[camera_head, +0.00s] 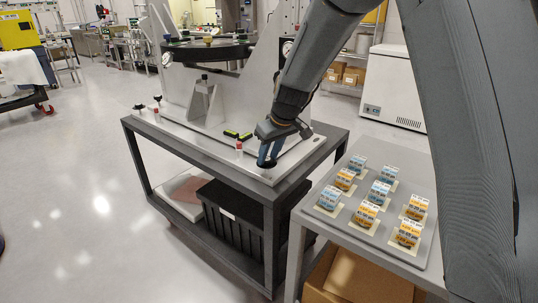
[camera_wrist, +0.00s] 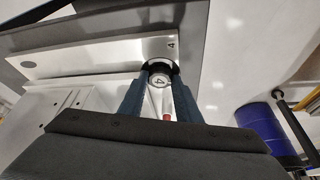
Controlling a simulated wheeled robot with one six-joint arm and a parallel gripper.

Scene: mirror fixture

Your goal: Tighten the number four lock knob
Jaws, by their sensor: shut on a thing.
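In the head view my gripper (camera_head: 267,162) points down at the front corner of the fixture base (camera_head: 205,140). The knob's dark lower edge shows below the fingers there. Its thread is hidden, so I cannot tell how tight it is.
The large round mirror mount (camera_head: 205,50) rises behind. A grey side table (camera_head: 425,190) with several small labelled boxes is at right. Open floor lies left.

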